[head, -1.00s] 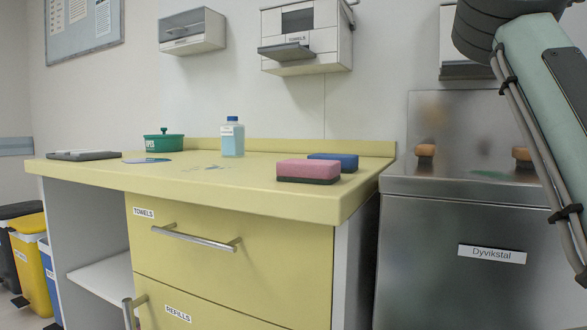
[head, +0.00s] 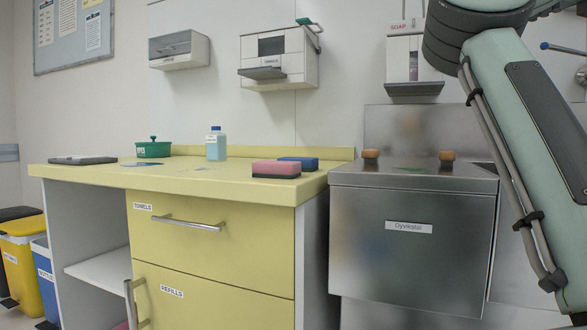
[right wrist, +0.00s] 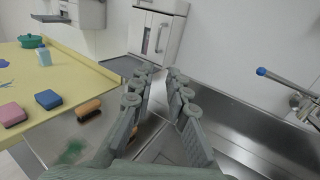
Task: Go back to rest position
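My right arm (head: 520,140) crosses the right side of the head view, with its gripper out of that picture. In the right wrist view my right gripper (right wrist: 160,78) has its fingers apart with nothing between them, above the steel sink unit. My left gripper is in neither view.
A yellow counter (head: 100,176) bears a pink sponge (head: 276,169), a blue sponge (head: 300,162), a bottle (head: 216,148), a green tub (head: 153,150) and a dark tray (head: 82,160). Wooden-backed brushes (head: 371,157) lie on the steel unit (head: 410,260). Bins (head: 22,262) stand at left.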

